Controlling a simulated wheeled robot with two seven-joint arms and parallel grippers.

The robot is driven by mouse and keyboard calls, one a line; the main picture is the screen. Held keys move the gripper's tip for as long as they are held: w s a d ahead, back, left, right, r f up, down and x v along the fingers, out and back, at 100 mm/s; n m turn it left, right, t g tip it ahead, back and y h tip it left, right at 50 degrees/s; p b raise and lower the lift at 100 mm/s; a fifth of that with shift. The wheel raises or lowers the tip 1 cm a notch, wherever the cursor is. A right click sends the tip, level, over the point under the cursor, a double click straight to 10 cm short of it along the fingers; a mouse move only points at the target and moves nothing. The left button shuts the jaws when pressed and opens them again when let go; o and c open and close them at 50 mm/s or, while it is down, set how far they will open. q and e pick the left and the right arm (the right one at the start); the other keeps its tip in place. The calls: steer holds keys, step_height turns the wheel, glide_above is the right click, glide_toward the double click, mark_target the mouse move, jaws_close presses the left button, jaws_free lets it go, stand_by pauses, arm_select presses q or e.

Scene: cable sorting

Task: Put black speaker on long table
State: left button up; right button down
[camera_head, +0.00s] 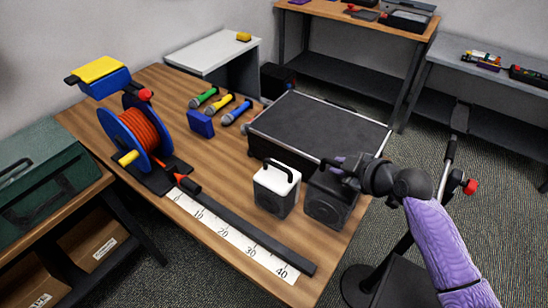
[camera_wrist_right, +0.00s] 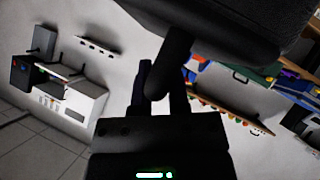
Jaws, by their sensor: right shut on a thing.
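The black speaker (camera_head: 328,203) is at the right edge of the long wooden table (camera_head: 218,263), right beside a white speaker (camera_head: 276,192) with a black handle. My right gripper (camera_head: 345,168) reaches in from the right and is shut on the black speaker's top handle. I cannot tell whether the speaker's base touches the tabletop. In the right wrist view a large dark body, apparently the speaker (camera_wrist_right: 235,22), fills the top, and a dark bar runs down from it to my gripper (camera_wrist_right: 160,95). My left gripper is not in view.
A black flat case (camera_head: 322,125) lies behind the speakers. A ruler strip (camera_head: 240,243), an orange cable reel (camera_head: 142,138) and several coloured microphones (camera_head: 218,105) are on the table. A black stand (camera_head: 360,285) rises from the floor at right. Bare wood shows near the front right corner.

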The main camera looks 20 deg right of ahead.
step_height(320, 180, down, 9)
steer(key=b, duration=0.2)
steer(key=shift+r+b, duration=0.1)
steer(key=shift+b, duration=0.3)
steer(key=shift+f, duration=0.4)
steer(key=c, duration=0.6)
jaws_free()
steer(key=shift+s+f, duration=0.1)
